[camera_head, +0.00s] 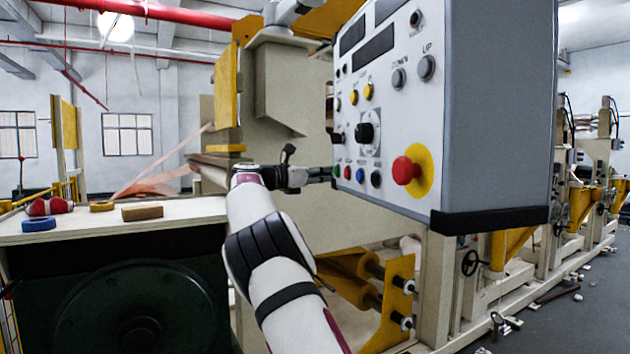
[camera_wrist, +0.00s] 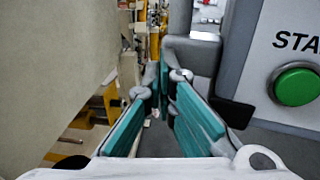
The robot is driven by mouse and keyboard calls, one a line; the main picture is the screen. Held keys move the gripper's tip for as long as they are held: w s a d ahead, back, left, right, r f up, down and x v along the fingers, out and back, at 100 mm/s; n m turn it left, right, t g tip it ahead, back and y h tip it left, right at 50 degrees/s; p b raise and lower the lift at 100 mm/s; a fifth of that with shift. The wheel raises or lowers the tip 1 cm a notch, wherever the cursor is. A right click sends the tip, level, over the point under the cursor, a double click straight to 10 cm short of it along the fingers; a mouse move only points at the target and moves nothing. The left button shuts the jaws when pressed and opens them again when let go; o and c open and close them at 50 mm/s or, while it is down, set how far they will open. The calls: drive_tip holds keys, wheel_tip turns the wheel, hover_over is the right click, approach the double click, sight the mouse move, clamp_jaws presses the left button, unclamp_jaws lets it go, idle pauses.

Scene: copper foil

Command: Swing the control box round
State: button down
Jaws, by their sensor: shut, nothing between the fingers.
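The control box (camera_head: 497,110) is a large grey box with a light front panel of knobs and buttons, high at the centre right of the head view. A red button on a yellow disc sits at its lower front. My gripper (camera_head: 328,174) is beside the box's lower left edge in the head view. In the wrist view, the gripper (camera_wrist: 165,95) has its teal-padded fingers together with nothing between them. The box's panel (camera_wrist: 265,60) with a green button (camera_wrist: 297,85) is just right of the fingers. Whether the fingers touch the box I cannot tell.
A beige machine frame (camera_head: 275,85) stands behind my gripper. Yellow rollers (camera_head: 355,275) are below the box.

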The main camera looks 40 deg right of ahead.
drive_tip(key=shift+s+d, duration=0.1)
drive_tip(key=shift+d, duration=1.6)
drive_tip(key=shift+a, duration=0.1)
drive_tip(key=a, duration=1.2)
